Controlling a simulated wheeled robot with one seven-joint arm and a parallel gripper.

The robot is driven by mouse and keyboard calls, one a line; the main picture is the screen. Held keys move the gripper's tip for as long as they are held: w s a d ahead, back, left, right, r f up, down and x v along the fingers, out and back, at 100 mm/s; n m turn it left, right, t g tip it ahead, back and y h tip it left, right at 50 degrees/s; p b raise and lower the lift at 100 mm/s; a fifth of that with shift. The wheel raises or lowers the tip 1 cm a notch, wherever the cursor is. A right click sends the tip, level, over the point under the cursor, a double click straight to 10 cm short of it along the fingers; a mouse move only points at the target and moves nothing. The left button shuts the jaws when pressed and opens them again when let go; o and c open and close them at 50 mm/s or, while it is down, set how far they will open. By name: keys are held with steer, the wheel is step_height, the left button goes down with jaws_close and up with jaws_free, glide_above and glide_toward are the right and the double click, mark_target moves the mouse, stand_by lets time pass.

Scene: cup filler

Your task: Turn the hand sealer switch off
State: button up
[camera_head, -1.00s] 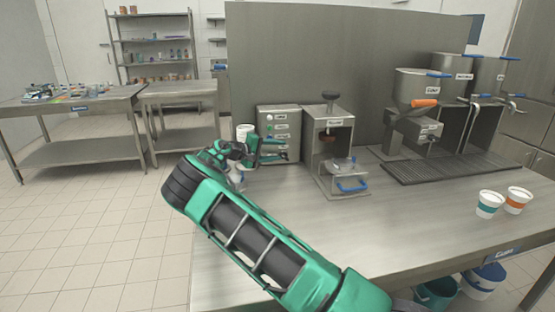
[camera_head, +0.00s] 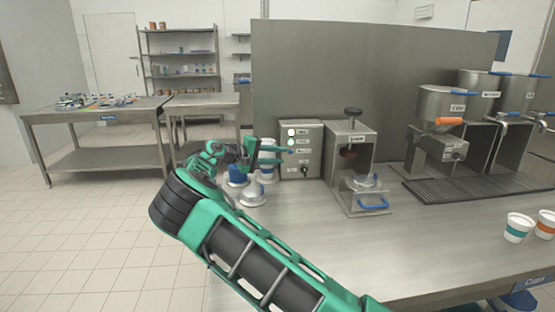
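The grey control box (camera_head: 313,147) stands on the steel counter against the metal back panel. Its front has small labels, pale and green round lights (camera_head: 291,137) at the left, and a small dark switch (camera_head: 303,170) low down. The labels are too small to read, so I cannot tell which is for the hand sealer or the switch's position. The hand sealer (camera_head: 352,160), a steel frame with a black top knob and blue handle, stands right of the box. My gripper (camera_head: 287,156) is open and empty, its green fingers pointing right at the box's left front. Contact cannot be judged.
White and blue cups or lids (camera_head: 240,178) stand behind and below my gripper. A hopper with an orange handle (camera_head: 440,108) and a drip grate (camera_head: 465,185) are at the right. Two paper cups (camera_head: 517,228) stand near the front edge. The counter's middle is clear.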

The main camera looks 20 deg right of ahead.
mark_target(304, 168)
steer(key=shift+d, duration=0.1)
steer(key=d+f+y, duration=0.2)
steer(key=d, duration=0.2)
steer(key=d+f+m+y, duration=0.1)
steer(key=d+f+y, duration=0.1)
steer(key=d+f, duration=0.1)
steer(key=s+d+f+g+y, duration=0.1)
steer(key=d+f+y, duration=0.1)
steer(key=d+f, duration=0.1)
steer(key=shift+d+m, duration=0.4)
steer(key=shift+d, duration=0.4)
steer(key=shift+d+f+y, duration=0.1)
steer(key=shift+d+y, duration=0.25)
steer(key=shift+y, duration=0.35)
steer(key=shift+d+m+t+y, duration=0.15)
steer(key=shift+m+t+y, duration=0.15)
steer(key=shift+y, duration=0.3)
steer(key=shift+r+y, duration=0.4)
steer(key=shift+r, duration=0.15)
step_height(304, 168, up, 7)
steer(key=a+m+t+y, duration=0.1)
steer(key=t+y, duration=0.1)
steer(key=y, duration=0.1)
steer(key=x, duration=1)
steer(key=shift+w+a+f, duration=0.25)
steer(key=shift+w+a, duration=0.05)
steer(key=shift+w, duration=0.1)
steer(key=shift+c, duration=0.3)
jaws_close()
